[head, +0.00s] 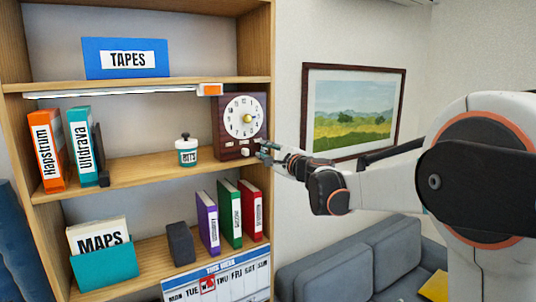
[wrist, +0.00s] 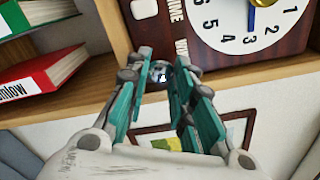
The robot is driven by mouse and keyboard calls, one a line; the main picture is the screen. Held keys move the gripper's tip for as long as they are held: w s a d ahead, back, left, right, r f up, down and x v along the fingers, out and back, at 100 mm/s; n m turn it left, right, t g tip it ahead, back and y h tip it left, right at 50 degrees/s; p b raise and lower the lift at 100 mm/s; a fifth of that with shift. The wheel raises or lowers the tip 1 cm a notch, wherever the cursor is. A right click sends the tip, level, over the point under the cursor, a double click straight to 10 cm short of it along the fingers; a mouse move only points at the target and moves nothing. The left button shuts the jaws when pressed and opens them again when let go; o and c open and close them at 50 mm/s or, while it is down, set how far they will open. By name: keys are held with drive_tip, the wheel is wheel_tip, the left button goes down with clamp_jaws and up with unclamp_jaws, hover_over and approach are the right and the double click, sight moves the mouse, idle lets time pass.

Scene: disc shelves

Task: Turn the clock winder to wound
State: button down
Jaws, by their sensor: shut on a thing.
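The clock (head: 240,120) stands at the right end of the middle shelf, with a dark reddish wooden case and a white dial. It is close up at the top right of the wrist view (wrist: 291,50). My gripper (head: 266,151) is at the lower right of the clock. In the wrist view, the teal fingers (wrist: 162,68) are closed around a small dark, shiny winder knob (wrist: 161,75) at the clock's edge. The fingers hide part of the knob and some lettering beside it. How far the winder is turned cannot be told.
A jar (head: 187,151) stands left of the clock on the same shelf. Green and red books (head: 251,211) stand on the shelf below. A framed picture (head: 353,108) hangs on the wall to the right, behind my arm. A grey sofa (head: 352,262) is below.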

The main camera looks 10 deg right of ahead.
drive_tip(key=m, duration=0.6)
drive_tip(key=shift+f+m+b, duration=0.15)
drive_tip(key=shift+m+b, duration=0.15)
drive_tip(key=m, duration=0.6)
drive_tip(key=shift+s+a, duration=0.1)
idle(0.3)
drive_tip(key=c, duration=1.4)
unclamp_jaws()
drive_tip(key=v, duration=1.2)
